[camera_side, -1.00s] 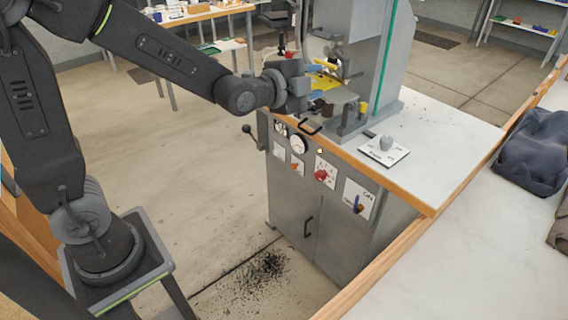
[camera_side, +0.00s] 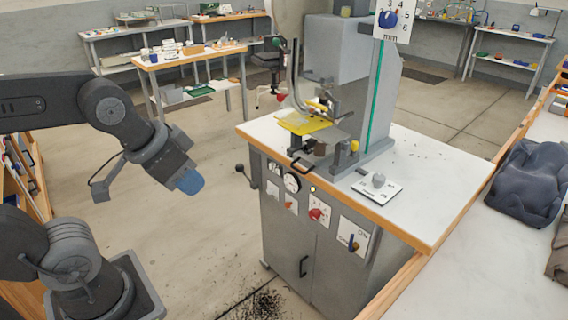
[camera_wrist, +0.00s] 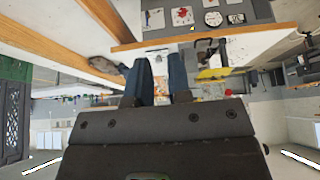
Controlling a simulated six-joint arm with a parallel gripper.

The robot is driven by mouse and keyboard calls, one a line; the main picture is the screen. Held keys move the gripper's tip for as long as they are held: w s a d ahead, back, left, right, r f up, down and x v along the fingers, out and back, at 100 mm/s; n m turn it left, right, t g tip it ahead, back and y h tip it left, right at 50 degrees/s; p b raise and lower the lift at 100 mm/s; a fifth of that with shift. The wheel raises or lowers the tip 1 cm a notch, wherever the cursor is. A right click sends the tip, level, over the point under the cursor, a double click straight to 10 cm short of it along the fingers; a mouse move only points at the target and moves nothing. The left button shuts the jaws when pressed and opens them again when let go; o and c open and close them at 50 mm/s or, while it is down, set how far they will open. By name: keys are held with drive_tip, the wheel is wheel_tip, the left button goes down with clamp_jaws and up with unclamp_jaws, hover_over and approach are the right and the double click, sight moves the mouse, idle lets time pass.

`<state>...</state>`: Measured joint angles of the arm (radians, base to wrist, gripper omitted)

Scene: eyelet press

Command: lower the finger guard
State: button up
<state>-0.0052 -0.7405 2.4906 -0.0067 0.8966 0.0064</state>
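The eyelet press (camera_side: 358,85) stands at the back edge of a white-topped cabinet. Its yellow finger guard (camera_side: 302,123) lies nearly flat, a little tilted, at the front of the press head. A yellow part of the press also shows in the wrist view (camera_wrist: 213,73). My gripper (camera_side: 189,181) is well to the left of the press, over open floor, touching nothing. In the wrist view its two blue-grey fingers (camera_wrist: 160,82) stand apart with an empty gap between them. The area under the guard is partly hidden.
The cabinet front carries a gauge (camera_side: 292,183), a red knob (camera_side: 316,214) and a blue-handled switch (camera_side: 353,243). A lever with a black ball (camera_side: 240,168) sticks out at its left. A white plate with a grey knob (camera_side: 378,184) lies on the worktop.

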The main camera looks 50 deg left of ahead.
drive_tip(key=shift+t, duration=0.7)
drive_tip(key=w+r, duration=0.1)
drive_tip(key=w, duration=0.2)
drive_tip(key=w+a+r, duration=0.1)
drive_tip(key=w+r, duration=0.1)
drive_tip(key=w, duration=0.1)
drive_tip(key=w+r, duration=0.1)
drive_tip(key=w, duration=0.2)
drive_tip(key=shift+w+a+r, duration=0.35)
drive_tip(key=shift+r, duration=0.05)
clamp_jaws()
drive_tip(key=t, duration=0.2)
approach(303, 117)
drive_tip(key=v, duration=0.6)
drive_tip(key=x, duration=1.3)
drive_tip(key=shift+w+f, duration=0.1)
drive_tip(key=shift+w, duration=0.05)
drive_tip(key=shift+f, duration=0.15)
